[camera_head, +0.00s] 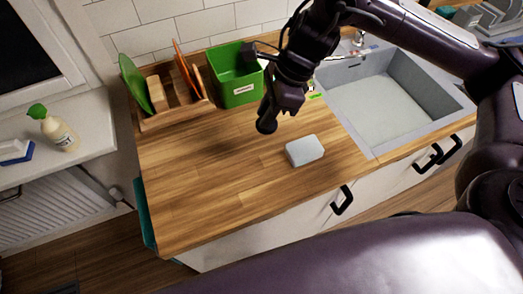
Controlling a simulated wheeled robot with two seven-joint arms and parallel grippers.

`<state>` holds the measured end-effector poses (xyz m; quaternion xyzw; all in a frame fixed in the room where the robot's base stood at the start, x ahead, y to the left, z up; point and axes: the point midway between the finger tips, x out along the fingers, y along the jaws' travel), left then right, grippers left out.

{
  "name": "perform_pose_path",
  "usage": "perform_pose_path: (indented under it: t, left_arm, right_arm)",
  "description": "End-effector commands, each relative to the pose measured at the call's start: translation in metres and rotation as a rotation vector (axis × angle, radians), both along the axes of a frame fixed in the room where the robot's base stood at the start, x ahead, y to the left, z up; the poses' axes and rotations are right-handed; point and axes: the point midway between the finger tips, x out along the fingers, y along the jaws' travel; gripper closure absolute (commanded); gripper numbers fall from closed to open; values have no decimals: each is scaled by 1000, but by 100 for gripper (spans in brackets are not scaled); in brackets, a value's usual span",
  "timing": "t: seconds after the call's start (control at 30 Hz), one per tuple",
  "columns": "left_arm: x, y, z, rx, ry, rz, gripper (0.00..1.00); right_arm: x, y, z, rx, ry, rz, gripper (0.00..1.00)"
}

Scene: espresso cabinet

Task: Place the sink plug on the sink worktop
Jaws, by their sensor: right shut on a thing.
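My right gripper (272,108) reaches in from the upper right and hangs over the wooden worktop (200,190), left of the sink (380,100). It is shut on the sink plug (266,126), a small black round piece at its tip. The plug appears to be above the wood; the exact gap is hard to judge. The gripper's dark fingers blend with the plug, so the grip itself is partly hidden. The sink is grey and its basin looks empty. My left gripper is not in view.
A pale grey block (305,150) lies on the worktop near the front edge. A green bin (236,88) and a wooden rack (172,118) with colored boards stand along the back wall. A small yellow-green item (315,96) sits by the sink. The left front worktop is clear.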

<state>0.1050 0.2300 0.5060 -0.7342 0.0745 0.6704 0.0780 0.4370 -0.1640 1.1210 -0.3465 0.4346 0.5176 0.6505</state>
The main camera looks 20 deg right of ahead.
Motion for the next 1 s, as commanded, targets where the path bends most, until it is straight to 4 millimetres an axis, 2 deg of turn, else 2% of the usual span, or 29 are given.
perform_pose_path:
  t: [0.03,0.23,0.5,0.77,1.0]
  left_arm:
    - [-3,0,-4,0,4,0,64]
    - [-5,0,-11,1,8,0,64]
    - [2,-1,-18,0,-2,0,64]
    - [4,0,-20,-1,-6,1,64]
    - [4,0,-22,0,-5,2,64]
  right_arm:
    - [-1,1,-14,2,8,-1,100]
    - [-1,1,-54,2,8,-3,100]
    - [-1,1,-106,3,7,-4,100]
    - [0,0,-126,0,1,-3,100]
    - [0,1,-156,2,3,-2,100]
